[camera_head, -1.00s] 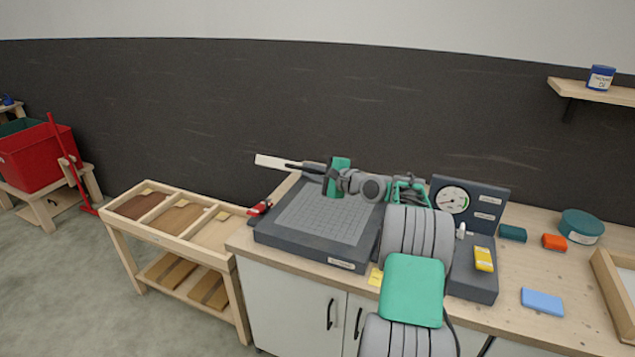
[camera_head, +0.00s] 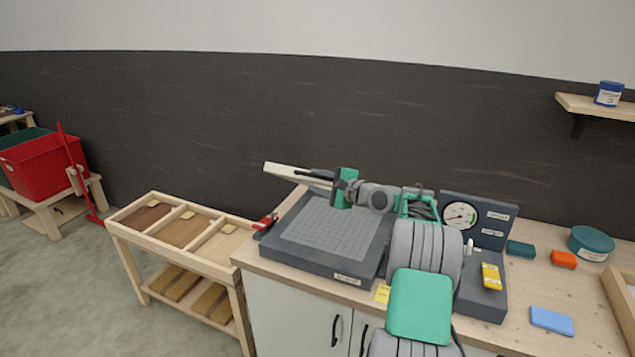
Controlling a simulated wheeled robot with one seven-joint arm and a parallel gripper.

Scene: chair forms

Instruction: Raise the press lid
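The press shows as a dark grey slab (camera_head: 355,272) on the workbench, with a lighter square-gridded plate (camera_head: 328,230) on top. I cannot make out a separate lid. A red handle-like part (camera_head: 265,222) is at the slab's left edge. My gripper (camera_head: 300,174) is above the far part of the slab, pointing left, with dark fingers beside a long pale bar (camera_head: 283,170). Whether the fingers hold the bar or only overlap it in view cannot be told. My arm hides the slab's right side.
A gauge panel (camera_head: 482,216) with a yellow block (camera_head: 491,276) in front stands right of my arm. Teal, orange and blue (camera_head: 552,320) items lie on the bench's right. A compartmented wooden rack (camera_head: 160,242) stands left. A shelf (camera_head: 600,108) is upper right.

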